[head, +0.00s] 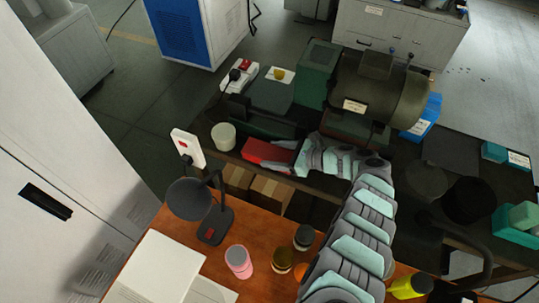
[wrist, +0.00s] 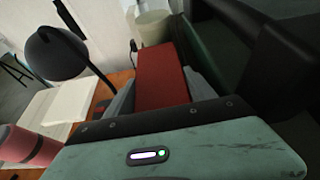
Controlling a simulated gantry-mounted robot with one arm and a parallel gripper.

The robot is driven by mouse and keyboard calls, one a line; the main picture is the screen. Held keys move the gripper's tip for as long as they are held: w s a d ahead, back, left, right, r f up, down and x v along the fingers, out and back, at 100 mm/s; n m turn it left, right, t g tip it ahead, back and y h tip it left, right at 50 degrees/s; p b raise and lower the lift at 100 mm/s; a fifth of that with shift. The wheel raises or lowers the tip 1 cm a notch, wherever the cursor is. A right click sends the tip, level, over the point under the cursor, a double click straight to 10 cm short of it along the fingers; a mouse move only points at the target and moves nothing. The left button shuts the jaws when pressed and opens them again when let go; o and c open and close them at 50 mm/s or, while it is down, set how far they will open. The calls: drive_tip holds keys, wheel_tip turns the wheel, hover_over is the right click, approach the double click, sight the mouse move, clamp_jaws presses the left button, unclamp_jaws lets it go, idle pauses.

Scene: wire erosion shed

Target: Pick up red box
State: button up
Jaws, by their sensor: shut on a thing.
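The red box (head: 262,153) lies at the near edge of the dark bench in the head view, left of my arm's end. In the wrist view the red box (wrist: 160,76) stretches away from my gripper (wrist: 163,92), with a grey finger on each side of it. My gripper (head: 284,154) is shut on the near end of the box. I cannot tell whether the box touches the bench surface, since its underside is hidden.
A cream cup (head: 223,137) stands just left of the box. A dark green object (head: 265,126) lies close behind it. A black desk lamp (head: 190,199), a pink can (head: 239,261) and several jars stand on the wooden table in front. A motor-like machine (head: 378,96) stands behind.

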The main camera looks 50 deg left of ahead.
drive_tip(key=c, duration=0.4)
drive_tip(key=shift+c, duration=0.2)
drive_tip(key=shift+r, duration=0.2)
